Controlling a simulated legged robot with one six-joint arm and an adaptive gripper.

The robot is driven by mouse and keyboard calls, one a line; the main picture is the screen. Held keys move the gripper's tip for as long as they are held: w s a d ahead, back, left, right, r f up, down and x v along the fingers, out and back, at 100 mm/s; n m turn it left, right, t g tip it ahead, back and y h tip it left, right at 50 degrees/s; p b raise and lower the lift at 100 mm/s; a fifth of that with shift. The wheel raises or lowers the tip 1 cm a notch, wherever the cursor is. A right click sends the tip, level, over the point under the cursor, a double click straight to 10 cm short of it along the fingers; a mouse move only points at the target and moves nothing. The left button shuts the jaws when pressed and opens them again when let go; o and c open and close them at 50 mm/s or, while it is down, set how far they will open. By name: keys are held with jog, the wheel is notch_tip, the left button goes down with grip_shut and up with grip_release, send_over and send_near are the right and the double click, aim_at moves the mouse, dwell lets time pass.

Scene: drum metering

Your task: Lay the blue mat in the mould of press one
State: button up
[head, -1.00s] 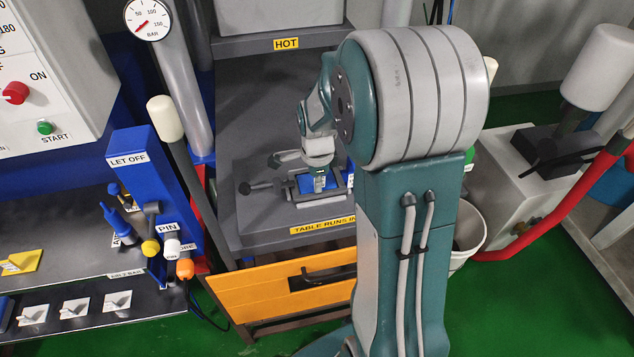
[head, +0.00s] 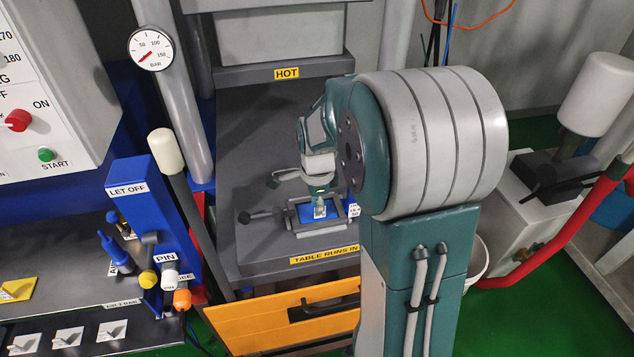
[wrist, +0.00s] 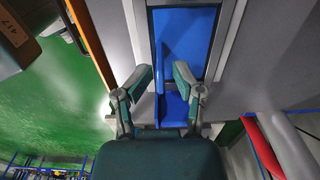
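The blue mat (head: 308,214) lies inside the grey frame of the mould (head: 318,231) on the press table, with a small pale patch showing on it. The wrist view also shows the blue mat (wrist: 190,45) between the mould's grey side walls (wrist: 226,45); a narrow blue strip stands out along its left side. My gripper (head: 320,196) is just above the mat in the head view. In the wrist view my gripper (wrist: 165,80) has its two fingers apart, with blue between and beyond them. I see no mat lifted in the fingers. Whether the mat lies fully flat is unclear.
A dark handle (head: 258,216) sticks out left of the mould. The "HOT" upper part (head: 285,74) of the press overhangs the table's back. A blue "LET OFF" post (head: 140,210) and a white-knobbed lever (head: 166,150) stand left. An orange panel (head: 265,322) is at the front.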

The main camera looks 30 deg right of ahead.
notch_tip(320, 180, up, 9)
jog(key=shift+f, duration=0.1)
jog(key=shift+s+a+r, duration=0.1)
jog(key=shift+r, duration=0.2)
jog(key=s+a+r+n+t, duration=0.2)
jog(key=s+a+n, duration=0.3)
jog(key=s+n, duration=0.3)
jog(key=s+a+r+n+t, duration=0.3)
jog(key=s+a+n, duration=0.3)
jog(key=n, duration=0.7)
jog(key=shift+s+a+t, duration=0.15)
jog(key=shift+s+t, duration=0.15)
jog(key=shift+s, duration=0.95)
jog(key=shift+r, duration=0.1)
